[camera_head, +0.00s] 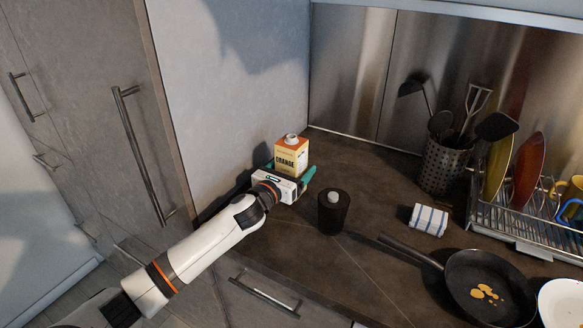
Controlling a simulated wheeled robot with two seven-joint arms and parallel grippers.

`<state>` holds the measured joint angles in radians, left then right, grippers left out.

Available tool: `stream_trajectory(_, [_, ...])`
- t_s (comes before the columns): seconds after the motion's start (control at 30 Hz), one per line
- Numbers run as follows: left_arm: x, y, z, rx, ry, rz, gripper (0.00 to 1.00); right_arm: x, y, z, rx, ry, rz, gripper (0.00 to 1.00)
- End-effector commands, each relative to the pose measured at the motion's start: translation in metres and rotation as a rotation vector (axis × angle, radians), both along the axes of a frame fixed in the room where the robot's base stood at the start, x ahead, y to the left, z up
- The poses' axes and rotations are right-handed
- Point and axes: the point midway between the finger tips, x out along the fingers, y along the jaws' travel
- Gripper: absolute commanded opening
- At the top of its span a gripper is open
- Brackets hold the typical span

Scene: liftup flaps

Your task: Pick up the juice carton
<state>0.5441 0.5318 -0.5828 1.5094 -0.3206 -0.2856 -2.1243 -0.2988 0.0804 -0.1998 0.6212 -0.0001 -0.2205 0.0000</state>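The juice carton (291,155) is yellow and white, with an "ORANGE" label and a cap on top. It stands upright at the back left of the dark counter, near the corner of the walls. My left gripper (291,170) reaches it from the front, its arm coming in from the lower left. Its teal fingers are spread, one on each side of the carton's lower part. Contact between fingers and carton cannot be made out, and the gripper body hides the carton's base. My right gripper is not in view.
A dark cylindrical container (333,212) stands close to the right of my gripper. Further right are a striped cloth (429,219), a frying pan (489,289), a utensil holder (443,168) and a dish rack (520,232). The wall (235,90) is close on the carton's left.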

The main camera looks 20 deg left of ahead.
Motion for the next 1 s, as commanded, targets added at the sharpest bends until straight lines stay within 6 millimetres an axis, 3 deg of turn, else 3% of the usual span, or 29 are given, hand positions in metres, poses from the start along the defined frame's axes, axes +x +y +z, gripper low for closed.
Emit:
stream_trajectory(0.13, [0.013,-0.002,0.001,0.002,-0.001,0.001,0.82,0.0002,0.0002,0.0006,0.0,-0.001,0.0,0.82])
stream_trajectory(0.37, [0.014,-0.0022,0.0004,0.002,0.0,0.001,0.82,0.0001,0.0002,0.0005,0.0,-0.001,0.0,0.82])
stream_trajectory(0.73, [0.0137,-0.002,0.0003,0.002,0.0,0.001,0.23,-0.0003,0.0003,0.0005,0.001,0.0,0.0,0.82])
stream_trajectory(1.0, [0.0139,-0.002,0.0022,0.001,-0.003,0.001,0.21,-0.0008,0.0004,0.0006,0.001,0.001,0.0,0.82])
